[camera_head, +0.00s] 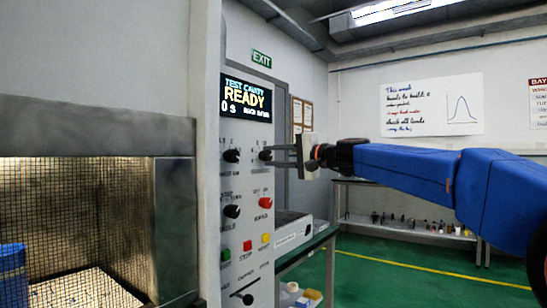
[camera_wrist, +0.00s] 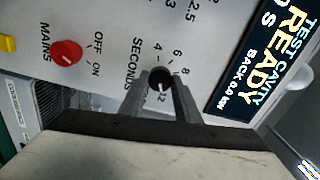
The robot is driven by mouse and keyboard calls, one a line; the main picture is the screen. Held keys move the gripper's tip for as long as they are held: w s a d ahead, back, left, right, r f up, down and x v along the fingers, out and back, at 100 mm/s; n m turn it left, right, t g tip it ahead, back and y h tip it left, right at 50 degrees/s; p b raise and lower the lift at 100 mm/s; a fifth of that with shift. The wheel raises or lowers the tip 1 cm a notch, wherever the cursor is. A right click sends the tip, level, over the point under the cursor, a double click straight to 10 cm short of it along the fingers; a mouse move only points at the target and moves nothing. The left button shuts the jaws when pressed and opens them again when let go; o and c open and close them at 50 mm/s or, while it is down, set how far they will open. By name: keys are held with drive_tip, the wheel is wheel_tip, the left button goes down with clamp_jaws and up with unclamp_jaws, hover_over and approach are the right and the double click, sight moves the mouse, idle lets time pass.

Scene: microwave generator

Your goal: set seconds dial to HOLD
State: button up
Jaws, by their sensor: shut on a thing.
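The seconds dial is a small round black knob (camera_wrist: 160,77) with a white pointer mark. In the wrist view it sits beside the printed word SECONDS and the numbers 4, 6, 8 and 12. Its mark points toward the lower part of that view, near the 12. My gripper (camera_wrist: 160,88) is shut on the dial, with one grey finger on each side of it. In the head view my gripper (camera_head: 270,155) reaches from the right to the upper right knob of the panel. I cannot make out a HOLD label; the fingers cover part of the scale.
The panel display (camera_head: 246,97) reads TEST CAVITY, READY and 0 s. The red MAINS knob (camera_wrist: 67,53) is beside the dial. Other black knobs (camera_head: 232,156), a red stop button (camera_head: 247,245) and a yellow button (camera_head: 266,238) are close by. A mesh-front cavity (camera_head: 75,215) stands left.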

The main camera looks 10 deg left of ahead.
drive_tip(key=m, duration=0.4)
drive_tip(key=shift+m, duration=0.3)
drive_tip(key=shift+f+m, duration=0.1)
drive_tip(key=shift+m, duration=2.2)
drive_tip(key=o, duration=1)
drive_tip(key=shift+o, duration=0.2)
drive_tip(key=shift+d, duration=0.1)
drive_tip(key=v, duration=1.7)
drive_tip(key=shift+s+d, duration=0.1)
drive_tip(key=shift+d, duration=0.05)
drive_tip(key=shift+f, duration=0.1)
